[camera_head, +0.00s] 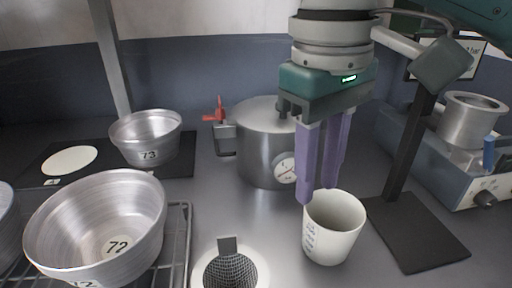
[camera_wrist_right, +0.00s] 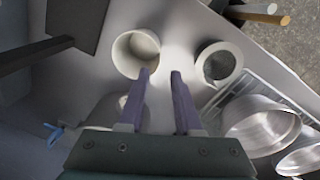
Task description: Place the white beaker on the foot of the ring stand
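The white beaker (camera_head: 332,245) stands upright on the grey bench, and it shows open-topped in the right wrist view (camera_wrist_right: 122,55). The ring stand's flat black foot (camera_head: 418,238) lies to its right, with a dark rod (camera_head: 408,145) rising from it. The foot also shows at top left in the right wrist view (camera_wrist_right: 82,20). My right gripper (camera_head: 319,196) points down above the beaker's rear left rim. Its purple fingers are apart with nothing between them (camera_wrist_right: 160,73); whether one touches the rim I cannot tell. My left gripper is not in view.
A metal pot with a gauge (camera_head: 257,150) stands behind the beaker. A mesh strainer (camera_head: 230,272) is at front left. Pan 72 (camera_head: 62,225) rests on a wire rack (camera_head: 178,245); pan 73 (camera_head: 128,128) is behind. A blue-grey device (camera_head: 395,130) stands right of the rod.

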